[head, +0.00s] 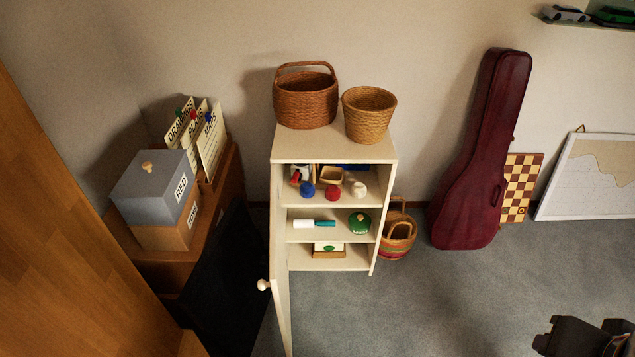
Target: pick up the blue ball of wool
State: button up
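The blue ball of wool (307,190) sits at the front of the top shelf inside a cream cabinet (334,148), left of a red ball (333,193) and a cream ball (358,189). The cabinet door (281,310) stands open, swung out towards me at the left. A dark part of my arm, likely my gripper (590,338), shows at the bottom right corner, far from the cabinet and cut off by the picture edge. Its fingers cannot be made out clearly, and I see nothing held in it.
Behind the balls are a small wooden tray (331,175) and other small things. Lower shelves hold a white and teal tube (314,223), a green round item (359,222) and a box (329,250). A striped basket (397,238) and guitar case (482,155) stand right. Carpet is clear in front.

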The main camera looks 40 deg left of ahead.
aim_at(307, 189)
jog(key=i, duration=2.65)
jog(key=u, duration=3.15)
